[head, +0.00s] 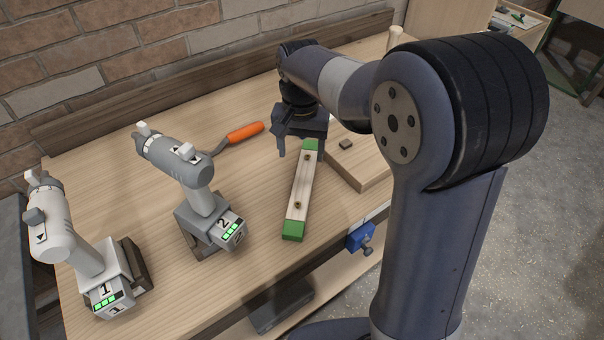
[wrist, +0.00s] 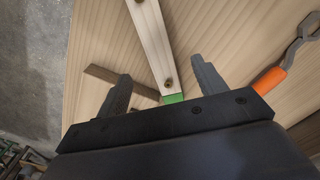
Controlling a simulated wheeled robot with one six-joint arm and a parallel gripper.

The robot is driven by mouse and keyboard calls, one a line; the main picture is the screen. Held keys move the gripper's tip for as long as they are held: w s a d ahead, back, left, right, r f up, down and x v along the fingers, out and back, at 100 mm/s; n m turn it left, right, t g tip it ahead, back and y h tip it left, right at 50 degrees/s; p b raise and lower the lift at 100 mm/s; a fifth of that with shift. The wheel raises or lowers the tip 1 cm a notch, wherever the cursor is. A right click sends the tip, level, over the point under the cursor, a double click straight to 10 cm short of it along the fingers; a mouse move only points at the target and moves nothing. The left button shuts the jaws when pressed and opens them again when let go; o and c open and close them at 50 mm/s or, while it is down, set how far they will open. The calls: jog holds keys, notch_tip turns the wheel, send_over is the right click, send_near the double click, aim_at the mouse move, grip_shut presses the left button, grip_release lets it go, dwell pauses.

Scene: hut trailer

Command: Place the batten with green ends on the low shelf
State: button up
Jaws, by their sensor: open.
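The batten (head: 303,185) is a pale strip with green ends and two brass-coloured screws. It lies on the workbench top (head: 130,185), running from near the wooden block to the front edge. My gripper (head: 301,150) is open above the batten's far end. In the wrist view the batten (wrist: 153,45) passes between the spread fingers (wrist: 161,70); its near green end is partly hidden by the gripper body. I cannot tell whether a finger touches it. A low shelf (head: 325,268) of pale wood shows below the bench's front edge, partly hidden by my arm.
Two grey drills, marked 1 (head: 75,240) and 2 (head: 195,185), stand left of the batten. An orange-handled tool (head: 245,132) lies behind. A wooden block (head: 362,168) sits close on the right. A blue clamp (head: 360,238) is at the front edge. A dark case (head: 280,310) is below.

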aim_at(303, 181)
jog(key=f, duration=0.9)
jog(key=shift+s+d+f+p, duration=0.2)
jog(key=shift+f+p, duration=0.05)
jog(key=shift+p, duration=0.1)
jog(key=c, duration=1.2)
jog(key=shift+c, duration=0.2)
